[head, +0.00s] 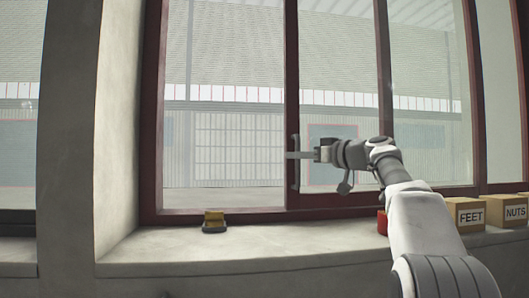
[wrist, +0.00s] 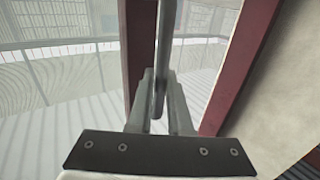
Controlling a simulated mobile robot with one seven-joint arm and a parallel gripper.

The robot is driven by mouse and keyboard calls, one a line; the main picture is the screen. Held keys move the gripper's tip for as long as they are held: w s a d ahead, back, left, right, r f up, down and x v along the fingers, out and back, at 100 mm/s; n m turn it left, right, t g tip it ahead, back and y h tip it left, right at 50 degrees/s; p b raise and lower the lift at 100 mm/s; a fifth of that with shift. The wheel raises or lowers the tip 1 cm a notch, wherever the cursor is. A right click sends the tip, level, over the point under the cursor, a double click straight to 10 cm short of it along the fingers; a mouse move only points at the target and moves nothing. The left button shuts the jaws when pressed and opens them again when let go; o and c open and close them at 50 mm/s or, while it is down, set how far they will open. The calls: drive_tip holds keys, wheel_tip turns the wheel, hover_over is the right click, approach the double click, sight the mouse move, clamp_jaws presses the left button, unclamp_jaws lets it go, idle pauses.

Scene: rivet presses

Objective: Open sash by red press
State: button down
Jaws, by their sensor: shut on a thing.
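The window sash has a dark red stile (head: 291,75) with a pale upright bar handle (head: 295,178) on it. The handle also shows in the wrist view as a grey bar (wrist: 162,45) beside a red stile (wrist: 138,35). My gripper (head: 299,155) reaches in from the right at the handle's mid-height. In the wrist view my gripper's two fingers (wrist: 161,108) are shut on the handle, one on each side. The fingers hide part of the handle.
A yellow and black block (head: 214,221) sits on the concrete sill (head: 250,246) left of my arm. Boxes marked FEET (head: 470,216) and NUTS (head: 514,212) stand at the right. A red object (head: 382,222) is partly hidden behind my arm.

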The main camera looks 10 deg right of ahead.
drive_tip(key=d+p, duration=0.3)
drive_tip(key=d, duration=0.6)
drive_tip(key=shift+s+d, duration=0.15)
drive_tip(key=c, duration=0.8)
unclamp_jaws()
drive_tip(key=shift+c, duration=0.2)
drive_tip(key=b+v, duration=0.5)
drive_tip(key=v, duration=1.2)
drive_tip(key=shift+s, duration=0.25)
